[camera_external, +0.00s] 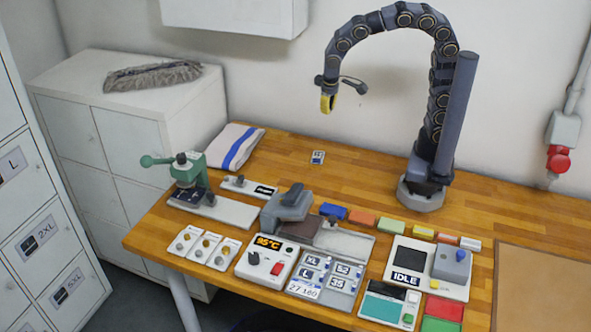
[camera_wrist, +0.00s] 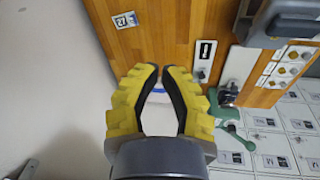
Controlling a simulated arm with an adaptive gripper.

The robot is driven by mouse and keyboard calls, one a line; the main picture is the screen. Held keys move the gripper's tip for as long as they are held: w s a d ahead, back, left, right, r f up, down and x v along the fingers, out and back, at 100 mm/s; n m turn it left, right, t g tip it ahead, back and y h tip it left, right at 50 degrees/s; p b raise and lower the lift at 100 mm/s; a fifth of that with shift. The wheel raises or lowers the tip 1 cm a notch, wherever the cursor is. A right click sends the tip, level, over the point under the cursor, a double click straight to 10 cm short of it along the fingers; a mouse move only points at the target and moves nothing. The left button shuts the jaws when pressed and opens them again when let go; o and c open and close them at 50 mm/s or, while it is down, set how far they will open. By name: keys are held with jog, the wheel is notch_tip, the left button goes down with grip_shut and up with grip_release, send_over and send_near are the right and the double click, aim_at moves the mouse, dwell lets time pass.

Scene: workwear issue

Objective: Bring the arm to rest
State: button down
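My gripper (camera_external: 328,103) hangs from the curved arm, high above the back of the wooden bench, well clear of everything on it. In the wrist view, its two yellow ribbed fingers with black inner faces (camera_wrist: 161,72) have their tips drawn close together. The fingers spread apart toward the base, and nothing is held between them. My arm rises from its base on the bench, arches over to the left and points the gripper down.
Below lie a small number card (camera_external: 318,157) and a folded white and blue cloth (camera_external: 236,147). A green hand press (camera_external: 188,170), grey clamp device (camera_external: 287,207), temperature box (camera_external: 267,259) and IDLE panel (camera_external: 407,280) crowd the front. The back middle of the bench (camera_external: 358,178) is mostly clear.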

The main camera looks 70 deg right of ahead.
jog(key=s+d+n+g+y, duration=0.1)
jog(key=s+d, duration=0.3)
jog(key=s, duration=0.6)
jog(key=s+d+n+g+y, duration=0.1)
jog(key=s+d, duration=0.4)
jog(key=s, duration=0.5)
jog(key=shift+d+f+g, duration=0.2)
jog(key=shift+d+g, duration=0.05)
jog(key=shift+g, duration=0.15)
